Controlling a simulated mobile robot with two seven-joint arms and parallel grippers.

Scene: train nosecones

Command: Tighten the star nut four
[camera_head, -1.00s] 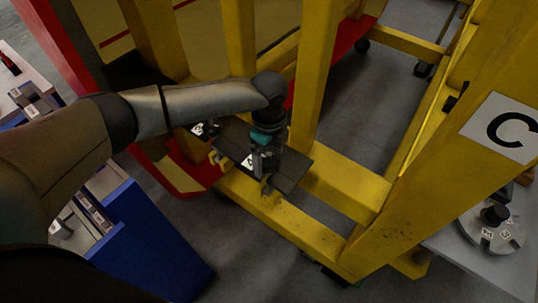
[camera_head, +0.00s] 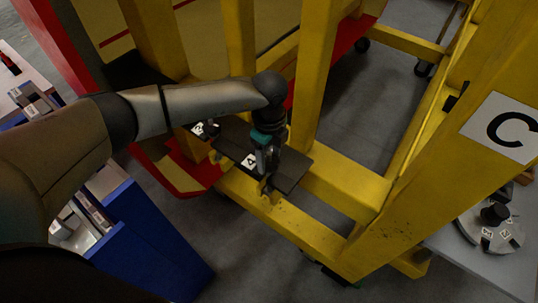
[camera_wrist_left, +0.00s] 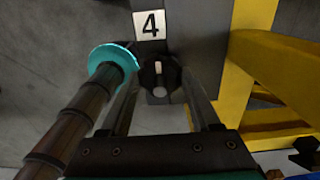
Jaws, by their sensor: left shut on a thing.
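The dark star nut four (camera_wrist_left: 160,76) is just below the white label "4" (camera_wrist_left: 149,24) in the left wrist view. My left gripper (camera_head: 266,180) points down at a dark plate (camera_head: 292,167) on the yellow frame. In the left wrist view its two fingers stand on either side of the nut, and it is shut on it. In the head view the gripper mostly hides the nut. A white label (camera_head: 249,161) shows on the plate beside the fingers. My right gripper is not in view.
Yellow posts (camera_head: 315,75) stand close beside my left arm. In the left wrist view a brown rod with a cyan disc (camera_wrist_left: 112,60) is left of the fingers. A blue bin (camera_head: 150,240) is at lower left. A round grey fixture (camera_head: 495,232) sits on a table at right.

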